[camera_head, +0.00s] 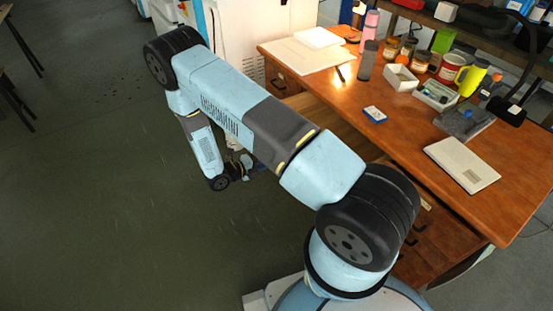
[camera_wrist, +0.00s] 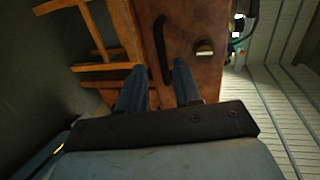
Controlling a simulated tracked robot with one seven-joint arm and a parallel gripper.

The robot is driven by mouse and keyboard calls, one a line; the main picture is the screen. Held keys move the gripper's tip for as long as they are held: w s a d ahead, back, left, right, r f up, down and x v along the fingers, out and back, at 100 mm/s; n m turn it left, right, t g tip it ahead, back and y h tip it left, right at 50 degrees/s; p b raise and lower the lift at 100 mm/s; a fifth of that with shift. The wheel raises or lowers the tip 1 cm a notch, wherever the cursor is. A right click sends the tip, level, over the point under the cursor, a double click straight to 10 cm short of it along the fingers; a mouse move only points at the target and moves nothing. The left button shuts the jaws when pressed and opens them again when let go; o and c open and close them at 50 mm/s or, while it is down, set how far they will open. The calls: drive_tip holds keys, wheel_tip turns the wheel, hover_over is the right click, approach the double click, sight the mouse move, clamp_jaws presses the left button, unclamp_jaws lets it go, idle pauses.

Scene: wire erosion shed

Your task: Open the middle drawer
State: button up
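In the wrist view a brown wooden drawer front (camera_wrist: 185,20) carries a dark bar handle (camera_wrist: 160,45). My gripper (camera_wrist: 159,70) is open, with one blue finger on each side of the handle's near end; whether either finger touches it I cannot tell. In the head view the desk (camera_head: 400,130) has a drawer stack (camera_head: 425,245) with dark handles at the right and a drawer front (camera_head: 283,82) at the left. My arm hides much of the desk's front, and my gripper (camera_head: 243,165) is small and partly hidden there.
An orange wooden frame (camera_wrist: 100,40) shows left of the drawer front. The desktop holds a grey notebook (camera_head: 462,165), a yellow mug (camera_head: 470,78), a white tray (camera_head: 400,78), and several jars. A white machine (camera_head: 245,40) stands behind. The floor (camera_head: 90,200) at left is clear.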

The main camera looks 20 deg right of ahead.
drive_tip(key=v, duration=0.6)
drive_tip(key=shift+a, duration=0.3)
drive_tip(key=shift+w+r, duration=0.1)
drive_tip(key=shift+w, duration=0.05)
drive_tip(key=s+d+r+m+g+y, duration=0.1)
drive_tip(key=d+r+m+g+y, duration=0.2)
drive_tip(key=r+m, duration=1)
drive_tip(key=s+d+r+m+g+y, duration=0.2)
drive_tip(key=d+r+m+y, duration=0.3)
drive_tip(key=r, duration=1.3)
drive_tip(key=s+d+r+m+t+y, duration=0.2)
drive_tip(key=s+r+m+t+y, duration=0.5)
drive_tip(key=s+r+m, duration=1.3)
drive_tip(key=shift+s+r+m, duration=0.3)
drive_tip(key=shift+s+r, duration=0.25)
drive_tip(key=shift+r, duration=0.6)
drive_tip(key=shift+o, duration=0.2)
